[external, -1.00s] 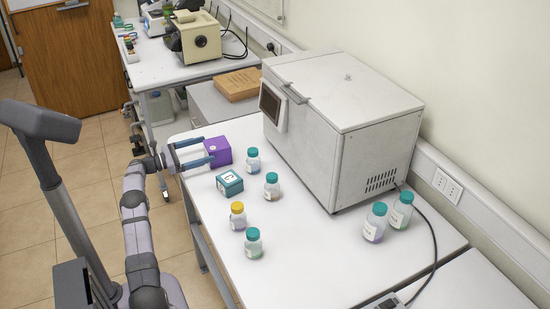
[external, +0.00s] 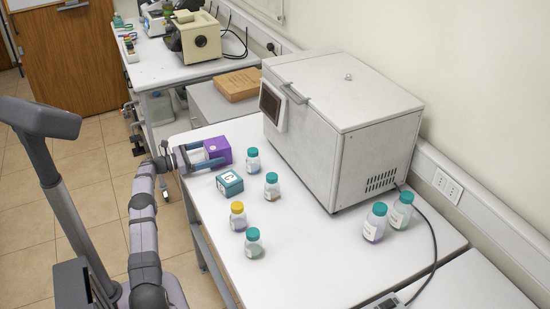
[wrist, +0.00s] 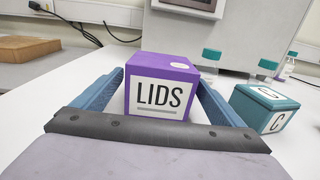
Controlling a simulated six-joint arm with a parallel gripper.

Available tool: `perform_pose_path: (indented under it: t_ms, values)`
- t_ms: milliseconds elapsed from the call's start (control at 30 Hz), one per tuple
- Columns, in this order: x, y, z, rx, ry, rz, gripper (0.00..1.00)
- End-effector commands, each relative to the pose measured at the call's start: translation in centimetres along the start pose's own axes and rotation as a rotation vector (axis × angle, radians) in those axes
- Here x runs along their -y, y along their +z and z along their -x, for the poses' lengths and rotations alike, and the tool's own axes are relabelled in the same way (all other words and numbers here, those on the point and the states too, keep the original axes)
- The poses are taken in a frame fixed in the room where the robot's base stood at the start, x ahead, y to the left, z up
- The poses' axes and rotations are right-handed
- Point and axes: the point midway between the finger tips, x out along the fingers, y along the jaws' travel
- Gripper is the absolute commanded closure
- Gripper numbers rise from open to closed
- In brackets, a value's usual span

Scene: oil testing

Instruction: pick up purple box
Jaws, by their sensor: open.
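The purple box (external: 218,150) stands on the white table near its far left edge. In the wrist view the purple box (wrist: 163,85) shows its front label "LIDS", upright. My gripper (external: 208,154) is open at table height, with one blue finger on each side of the box. In the wrist view my gripper (wrist: 160,95) has its fingers to the left and right of the box, with a narrow gap showing on each side. The far ends of the fingers are partly hidden beside the box.
A teal box (external: 229,183) stands just right of my gripper; it also shows in the wrist view (wrist: 266,107). A large white machine (external: 343,125) fills the table's back. A cardboard box (external: 238,85) lies on a side cabinet.

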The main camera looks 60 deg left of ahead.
Motion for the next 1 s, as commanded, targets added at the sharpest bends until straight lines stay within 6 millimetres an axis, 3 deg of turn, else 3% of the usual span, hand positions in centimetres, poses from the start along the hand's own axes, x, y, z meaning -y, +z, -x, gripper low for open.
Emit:
perform_pose_path:
  t_ms: [200,467,500,700,1000]
  values:
    - [0.0,0.0,-2.2,-0.001,0.000,0.001,0.08]
    - [0.0,0.0,-2.4,-0.001,0.001,0.000,0.08]
    - [0.0,0.0,-2.4,-0.001,0.001,0.000,0.10]
    - [0.0,0.0,-2.4,-0.001,0.000,0.000,0.56]
    - [0.0,0.2,-2.4,0.001,0.000,-0.001,0.56]
